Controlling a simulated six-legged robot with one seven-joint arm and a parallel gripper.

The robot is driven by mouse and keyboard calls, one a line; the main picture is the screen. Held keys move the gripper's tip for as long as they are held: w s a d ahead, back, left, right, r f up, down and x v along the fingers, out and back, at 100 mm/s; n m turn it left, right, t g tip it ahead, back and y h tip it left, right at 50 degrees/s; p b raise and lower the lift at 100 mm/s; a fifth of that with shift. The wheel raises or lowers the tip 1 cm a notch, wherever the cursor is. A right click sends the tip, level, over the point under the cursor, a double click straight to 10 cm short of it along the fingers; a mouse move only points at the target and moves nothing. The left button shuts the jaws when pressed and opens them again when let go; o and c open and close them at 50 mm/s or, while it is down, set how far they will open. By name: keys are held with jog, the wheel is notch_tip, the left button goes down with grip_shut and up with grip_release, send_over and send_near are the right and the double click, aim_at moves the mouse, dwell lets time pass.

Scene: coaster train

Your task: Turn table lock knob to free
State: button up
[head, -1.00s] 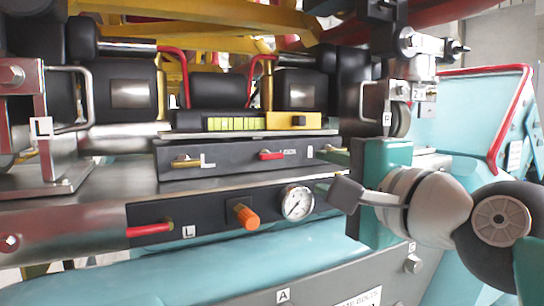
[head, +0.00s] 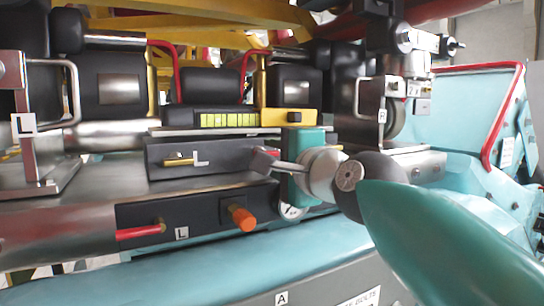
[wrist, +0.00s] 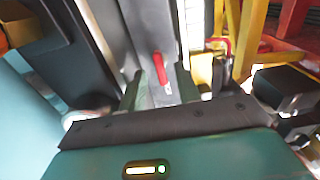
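In the wrist view, a red lever (wrist: 158,68) with a small white label below it lies between the two fingers of my gripper (wrist: 160,85). The fingers are apart, with a gap on each side of the lever. In the head view, my gripper (head: 268,160) is at the right part of the upper dark panel (head: 215,165) and hides that lever. An orange knob (head: 242,217) and another red lever (head: 140,232) are on the lower panel. I cannot tell by lettering which one is the table lock.
A round gauge (head: 292,210) is mostly hidden behind my gripper. A yellow-green segmented strip (head: 228,119) and a yellow block (head: 286,117) stand above the panel. A metal bracket (head: 40,130) rises at the left. A red rail (head: 500,120) edges the teal panel at the right.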

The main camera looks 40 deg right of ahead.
jog(key=shift+w+d, duration=0.15)
jog(key=shift+w, duration=0.4)
jog(key=shift+c, duration=0.2)
grip_shut()
